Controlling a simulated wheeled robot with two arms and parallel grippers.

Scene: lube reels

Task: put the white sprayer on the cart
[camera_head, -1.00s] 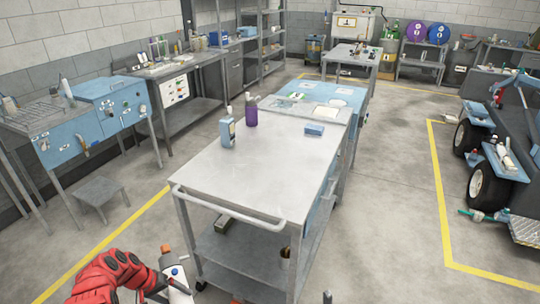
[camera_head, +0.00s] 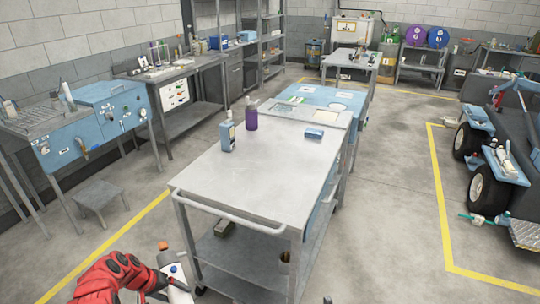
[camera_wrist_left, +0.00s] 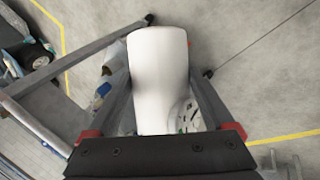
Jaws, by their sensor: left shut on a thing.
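The white sprayer (camera_head: 179,279), with an orange tip, is at the bottom of the head view, in front of the cart's near left corner. My left gripper (camera_head: 168,288) is shut on it and holds it upright or slightly tilted. In the left wrist view the sprayer's white body (camera_wrist_left: 158,80) sits between the two fingers (camera_wrist_left: 160,105). The grey metal cart (camera_head: 225,184) has a flat top, a curved push handle at its near end and a lower shelf. The sprayer is apart from the cart top. My right gripper is not in view.
The near and middle top is clear. A low stool (camera_head: 101,193) stands left.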

